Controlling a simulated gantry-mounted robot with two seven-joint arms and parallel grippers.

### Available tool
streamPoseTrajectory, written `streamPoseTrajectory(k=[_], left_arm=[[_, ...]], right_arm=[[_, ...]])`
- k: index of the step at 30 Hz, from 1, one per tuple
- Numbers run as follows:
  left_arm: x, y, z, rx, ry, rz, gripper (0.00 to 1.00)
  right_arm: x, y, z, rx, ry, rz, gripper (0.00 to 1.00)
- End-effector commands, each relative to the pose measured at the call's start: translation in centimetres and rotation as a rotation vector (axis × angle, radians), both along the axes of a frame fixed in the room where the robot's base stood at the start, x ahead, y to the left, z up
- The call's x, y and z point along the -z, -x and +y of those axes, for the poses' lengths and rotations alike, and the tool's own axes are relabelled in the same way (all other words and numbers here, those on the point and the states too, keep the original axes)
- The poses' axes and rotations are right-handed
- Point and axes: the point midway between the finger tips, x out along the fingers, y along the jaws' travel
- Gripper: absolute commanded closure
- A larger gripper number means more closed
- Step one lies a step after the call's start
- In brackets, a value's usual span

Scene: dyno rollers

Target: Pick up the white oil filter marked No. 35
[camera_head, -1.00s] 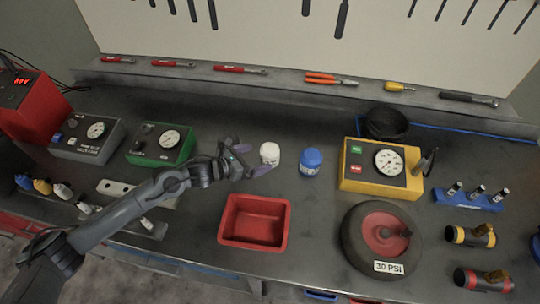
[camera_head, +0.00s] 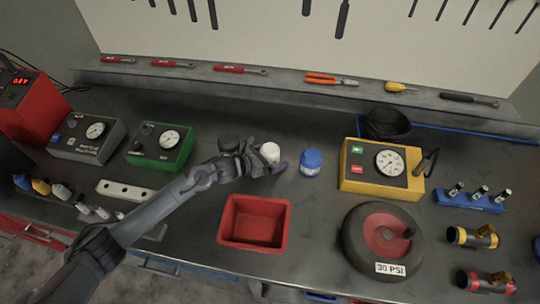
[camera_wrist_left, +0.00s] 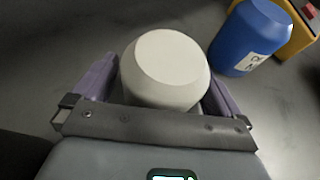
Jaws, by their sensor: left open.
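The white oil filter (camera_head: 271,152) stands on the bench, left of a blue filter (camera_head: 311,161). My left gripper (camera_head: 268,163) is open, with its fingers on either side of the white filter. In the left wrist view the white filter (camera_wrist_left: 166,68) sits between the two purple fingers of my left gripper (camera_wrist_left: 164,88), its top facing the camera. Its lower part is hidden by the gripper, and no marking on it can be read. The blue filter (camera_wrist_left: 250,38) stands apart at the upper right there. My right gripper is not in view.
A red bin (camera_head: 254,222) is in front of the filters. A green gauge box (camera_head: 160,145) and a dark round object (camera_head: 229,143) are to the left. A yellow gauge box (camera_head: 382,169) and a wheel (camera_head: 382,242) are to the right.

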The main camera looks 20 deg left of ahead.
Motion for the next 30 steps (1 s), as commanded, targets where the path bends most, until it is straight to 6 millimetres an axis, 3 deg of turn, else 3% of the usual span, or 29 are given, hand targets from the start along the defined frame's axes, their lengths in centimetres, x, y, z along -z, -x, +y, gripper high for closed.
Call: streamPoseTrajectory(k=[6,19,30], left_arm=[[0.0,0.0,0.0,0.0,-0.001,0.001,0.02],[-0.1,0.0,0.0,0.0,0.001,-0.002,0.65],[-1.2,-0.1,0.0,0.0,0.001,-0.003,0.65]], right_arm=[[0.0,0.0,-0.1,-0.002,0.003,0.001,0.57],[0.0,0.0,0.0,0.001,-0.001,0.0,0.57],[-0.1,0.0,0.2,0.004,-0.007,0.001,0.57]])
